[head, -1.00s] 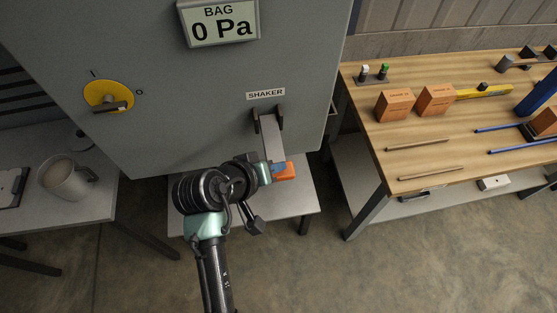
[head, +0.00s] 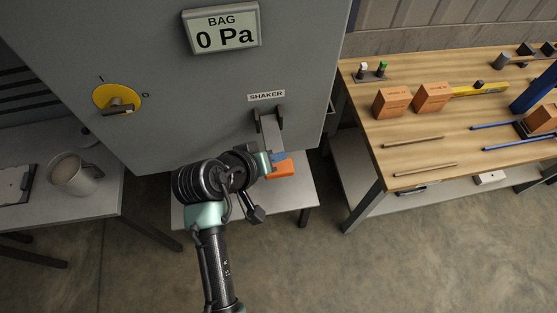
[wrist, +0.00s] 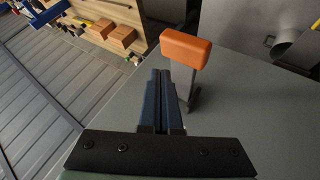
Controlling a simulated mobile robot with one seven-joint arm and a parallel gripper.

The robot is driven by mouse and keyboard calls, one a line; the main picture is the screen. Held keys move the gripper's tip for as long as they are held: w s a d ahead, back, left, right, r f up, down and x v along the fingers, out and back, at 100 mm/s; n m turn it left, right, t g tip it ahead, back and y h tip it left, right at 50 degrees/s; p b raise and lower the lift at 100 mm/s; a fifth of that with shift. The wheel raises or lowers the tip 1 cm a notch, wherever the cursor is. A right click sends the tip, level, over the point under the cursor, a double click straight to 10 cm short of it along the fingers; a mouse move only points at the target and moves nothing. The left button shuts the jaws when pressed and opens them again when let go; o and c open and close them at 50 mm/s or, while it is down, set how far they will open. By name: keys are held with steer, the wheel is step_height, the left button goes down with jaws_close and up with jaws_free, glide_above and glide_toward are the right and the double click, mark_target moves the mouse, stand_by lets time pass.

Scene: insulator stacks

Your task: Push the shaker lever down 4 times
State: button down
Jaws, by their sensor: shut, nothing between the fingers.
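The shaker lever is a grey bar (head: 270,134) that hangs out from a dark bracket under the SHAKER label (head: 266,96) on the grey cabinet. Its orange handle (head: 283,169) points down and outward. It also shows in the wrist view as an orange block (wrist: 186,48), just beyond the fingertips. My gripper (head: 277,157) is shut and empty, with its blue fingers at the upper side of the handle. The fingers also show pressed together in the wrist view (wrist: 164,76). I cannot tell whether they touch the handle.
The cabinet bears a BAG display (head: 221,27) reading 0 Pa and a yellow rotary switch (head: 116,98). A wooden workbench (head: 430,150) with orange boxes and rods is at right. A low grey surface (head: 300,195) lies below the lever.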

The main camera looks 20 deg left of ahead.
step_height(320, 180, up, 4)
steer(key=p, duration=0.2)
steer(key=shift+f+p, duration=0.2)
steer(key=shift+p, duration=0.15)
steer(key=shift+f, duration=0.1)
stand_by(2.1)
steer(key=r+m, duration=0.1)
steer(key=m, duration=0.5)
steer(key=r+m+p, duration=0.1)
steer(key=m, duration=0.5)
steer(key=r+m+p, duration=0.1)
steer(key=r+m, duration=0.1)
steer(key=m, duration=0.5)
steer(key=shift+w+a+h, duration=0.15)
steer(key=shift+a+h, duration=0.2)
steer(key=shift+h, duration=0.05)
steer(key=shift+f, duration=0.15)
step_height(320, 180, down, 9)
steer(key=b, duration=0.6)
